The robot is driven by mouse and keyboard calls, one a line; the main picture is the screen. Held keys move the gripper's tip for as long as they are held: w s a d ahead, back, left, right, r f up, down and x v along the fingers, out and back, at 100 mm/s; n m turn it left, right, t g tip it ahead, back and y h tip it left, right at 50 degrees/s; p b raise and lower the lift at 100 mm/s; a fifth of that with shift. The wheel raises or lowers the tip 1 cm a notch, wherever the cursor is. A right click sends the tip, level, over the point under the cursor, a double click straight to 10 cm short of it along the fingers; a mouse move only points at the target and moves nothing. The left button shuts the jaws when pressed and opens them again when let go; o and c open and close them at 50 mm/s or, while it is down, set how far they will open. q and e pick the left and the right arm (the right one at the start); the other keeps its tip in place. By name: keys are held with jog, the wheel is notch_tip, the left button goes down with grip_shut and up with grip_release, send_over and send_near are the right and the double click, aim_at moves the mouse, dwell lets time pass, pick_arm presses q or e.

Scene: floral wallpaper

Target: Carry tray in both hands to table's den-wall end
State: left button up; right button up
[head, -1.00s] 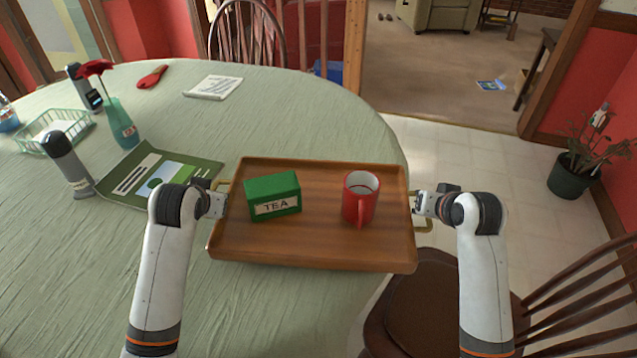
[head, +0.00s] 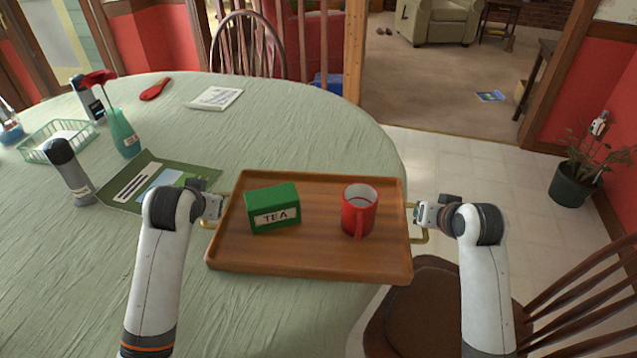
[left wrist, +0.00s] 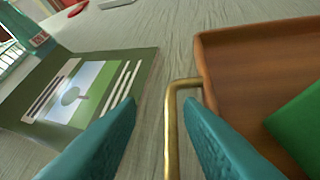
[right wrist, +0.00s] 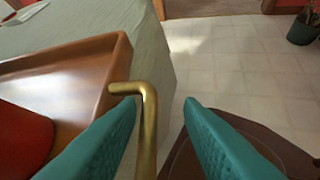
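The brown wooden tray (head: 310,262) is level at the table's near right edge, its right part reaching past the edge. I cannot tell whether it touches the cloth. On it stand a green tea box (head: 273,208) at left and a red mug (head: 359,212) at right. My left gripper (head: 217,206) is at the left brass handle (left wrist: 171,135); its teal fingers (left wrist: 160,125) are apart, with the handle between them. My right gripper (head: 420,214) is at the right brass handle (right wrist: 149,125); its fingers (right wrist: 162,110) are apart, the handle between them, closer to the left finger.
The table (head: 300,115) has a green cloth. The table's middle is clear. A brown chair (head: 425,310) stands at right, beneath the tray's overhang.

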aim_at(215, 226)
pick_arm(q)
jog(key=shift+g+h, duration=0.3)
jog(key=f, duration=0.2)
jog(key=s+d+f, duration=0.1)
jog(key=shift+f, duration=0.4)
pick_arm(e)
jog(key=shift+a+f, duration=0.1)
jog(key=shift+f, duration=0.5)
pick_arm(q)
jog(key=shift+s+d+r, duration=0.1)
jog(key=shift+s+r, duration=0.1)
jog(key=shift+r, duration=0.05)
pick_arm(e)
jog(key=shift+w+a, duration=0.2)
jog(key=shift+a+r, duration=0.1)
pick_arm(q)
jog(key=s+r, duration=0.5)
jog(key=r, duration=0.4)
jog(key=shift+s+t+p, duration=0.15)
jog(key=shift+t+p, duration=0.15)
jog(key=shift+t, duration=0.1)
pick_arm(e)
jog(key=v, duration=0.9)
pick_arm(q)
jog(key=shift+r, duration=0.15)
